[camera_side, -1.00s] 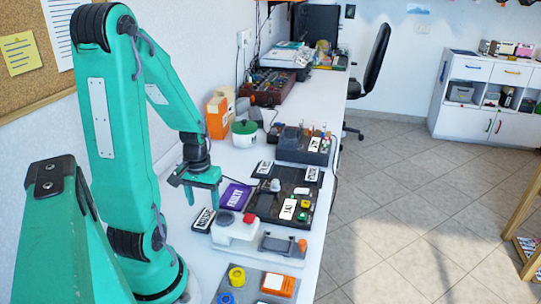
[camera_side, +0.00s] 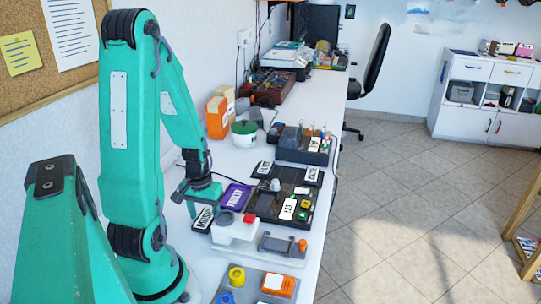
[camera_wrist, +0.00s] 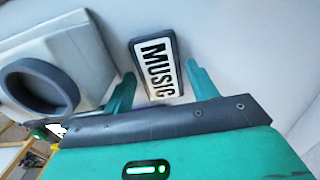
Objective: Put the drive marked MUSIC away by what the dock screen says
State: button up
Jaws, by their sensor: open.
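The drive marked MUSIC (camera_side: 203,219) is a small black block with a white label, lying on the white bench. In the wrist view the MUSIC drive (camera_wrist: 153,70) lies between and just beyond my open fingers. My gripper (camera_side: 191,205) is open and empty, just above and behind the drive in the side view; its fingertips also show in the wrist view (camera_wrist: 160,78). Whether the fingers touch the drive I cannot tell. A black unit with a white label (camera_side: 288,209) and coloured buttons stands to the right. I can read no dock screen text.
A purple labelled drive (camera_side: 236,197) lies right of the MUSIC drive. A pale device with a red button (camera_side: 235,229) stands close in front. More black labelled drives (camera_side: 264,169) lie behind. A grey panel with coloured knobs (camera_side: 252,286) is at the near edge.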

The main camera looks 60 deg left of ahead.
aim_at(206, 218)
jog(key=shift+f, duration=0.25)
jog(key=shift+c, duration=0.2)
jog(key=c, duration=0.9)
jog(key=shift+r, duration=0.15)
jog(key=shift+r, duration=4.9)
